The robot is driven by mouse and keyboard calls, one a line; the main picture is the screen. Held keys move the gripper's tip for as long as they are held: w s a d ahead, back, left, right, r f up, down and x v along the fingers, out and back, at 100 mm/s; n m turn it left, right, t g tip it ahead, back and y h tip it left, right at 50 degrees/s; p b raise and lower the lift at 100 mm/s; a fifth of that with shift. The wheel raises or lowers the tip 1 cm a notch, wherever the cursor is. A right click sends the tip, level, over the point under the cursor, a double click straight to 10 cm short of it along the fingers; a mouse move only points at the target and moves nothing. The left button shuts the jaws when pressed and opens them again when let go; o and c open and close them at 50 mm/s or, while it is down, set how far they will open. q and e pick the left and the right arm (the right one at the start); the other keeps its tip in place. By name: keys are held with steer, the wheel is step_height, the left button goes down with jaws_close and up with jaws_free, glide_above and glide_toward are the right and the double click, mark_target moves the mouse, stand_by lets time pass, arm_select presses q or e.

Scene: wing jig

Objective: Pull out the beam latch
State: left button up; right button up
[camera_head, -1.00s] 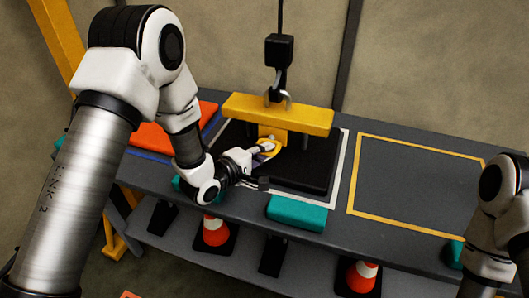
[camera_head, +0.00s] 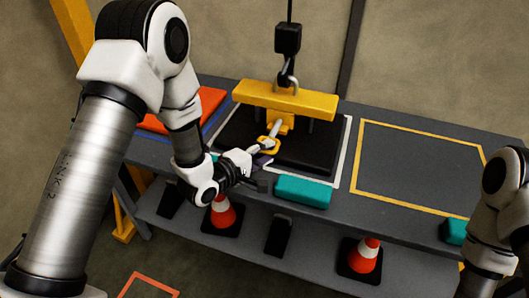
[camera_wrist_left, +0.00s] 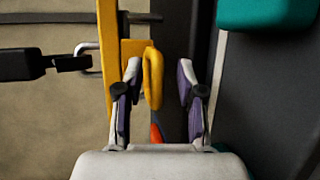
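The yellow beam (camera_head: 285,100) hangs level from the crane hook (camera_head: 288,78) over a black block on the table. A yellow block (camera_head: 280,121) sits under its middle. The latch's yellow ring handle (camera_head: 268,146) lies on the near side of it; a pale rod (camera_head: 275,131) shows between them. In the left wrist view the ring (camera_wrist_left: 153,78) stands between the two fingers of my left gripper (camera_wrist_left: 158,85), nearer the left finger. The fingers are wide apart, with a clear gap to the right one. My right gripper is out of view; only its arm shows at right.
A teal block (camera_head: 303,192) lies at the table's front edge beside my left gripper. An orange pad (camera_head: 185,112) lies at left. The yellow-outlined area (camera_head: 415,180) on the right is empty. Traffic cones (camera_head: 221,213) stand on the lower shelf.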

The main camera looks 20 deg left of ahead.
arm_select(q)
steer(key=v, duration=0.7)
steer(key=shift+s+r, duration=0.1)
steer(key=shift+s, duration=0.1)
steer(key=s+a+f+m+g+y+p, duration=0.2)
steer(key=s+f+m+g+p, duration=0.3)
steer(key=s, duration=0.8)
steer(key=s+a+f+m+g+y+p, duration=0.2)
steer(key=s+f+m+g+y+p, duration=0.2)
steer(key=s+f+m+g, duration=0.4)
steer(key=s+f+g+p, duration=0.1)
steer(key=s+f, duration=0.2)
steer(key=s, duration=0.2)
steer(key=shift+s+a+f+m+y, duration=0.3)
steer(key=shift+a, duration=0.1)
